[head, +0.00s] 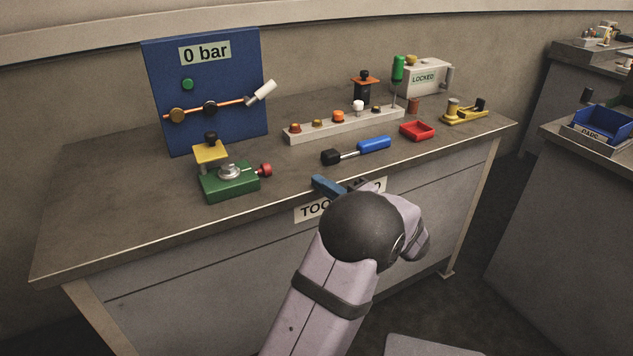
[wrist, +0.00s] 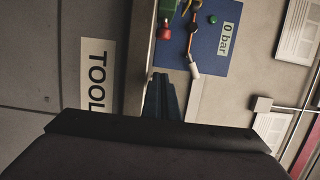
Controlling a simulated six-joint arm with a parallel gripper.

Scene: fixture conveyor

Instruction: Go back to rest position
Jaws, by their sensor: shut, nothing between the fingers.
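My gripper (head: 325,187) is at the front edge of the workbench (head: 100,230), in front of the drawer front with the partly hidden "TOO" label (head: 312,209). My arm's wrist covers part of that label. In the wrist view the blue fingers (wrist: 163,97) are together and hold nothing. They appear beside the bench edge, with the label (wrist: 97,75) to their left.
A blue "0 bar" panel (head: 225,75) and a green fixture (head: 228,182) stand at the left. A blue-handled tool (head: 372,144), a red tray (head: 417,131), a row of knobs (head: 310,128) and a "LOCKED" box (head: 425,78) are on the bench. The bench's front left is bare.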

